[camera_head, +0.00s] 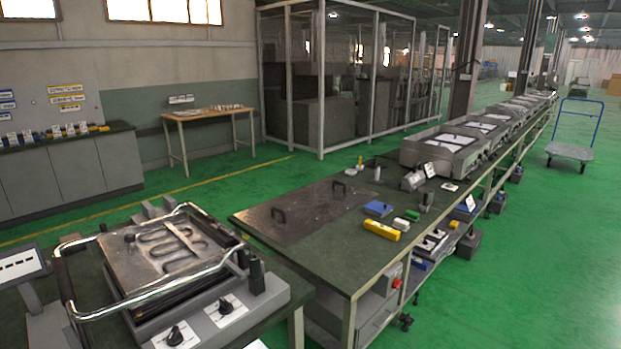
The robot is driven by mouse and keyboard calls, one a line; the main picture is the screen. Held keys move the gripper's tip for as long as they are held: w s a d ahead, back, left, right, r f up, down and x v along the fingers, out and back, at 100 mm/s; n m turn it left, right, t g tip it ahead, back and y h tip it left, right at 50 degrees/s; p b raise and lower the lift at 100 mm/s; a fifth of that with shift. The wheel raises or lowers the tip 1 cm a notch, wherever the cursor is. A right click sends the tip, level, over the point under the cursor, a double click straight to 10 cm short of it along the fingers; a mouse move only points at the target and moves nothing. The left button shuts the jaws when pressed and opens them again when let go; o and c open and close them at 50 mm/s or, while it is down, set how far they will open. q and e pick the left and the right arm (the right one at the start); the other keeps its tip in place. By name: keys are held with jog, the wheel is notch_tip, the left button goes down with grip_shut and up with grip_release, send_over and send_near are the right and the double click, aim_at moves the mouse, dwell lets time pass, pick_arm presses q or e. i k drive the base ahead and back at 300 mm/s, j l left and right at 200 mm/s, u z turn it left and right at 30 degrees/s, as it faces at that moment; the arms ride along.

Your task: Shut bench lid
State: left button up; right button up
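A flat brown metal plate (303,212) with two black handles lies level on the green top of the long bench (385,257). It looks like the bench lid, and I see no gap under it from here. At lower left, a heating unit (235,310) stands on another green-topped table. Its metal plate (165,252) carries a winding heating element, and a chrome bar (205,220) runs around it. Neither of my grippers shows in the head view.
On the long bench are a yellow block (381,230), a blue box (378,208) and small parts. Grey machines (440,146) line its far end. Green floor (545,260) is open at right, with a blue-handled cart (571,150) farther back.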

aim_at(171, 255)
jog(key=u, duration=1.4)
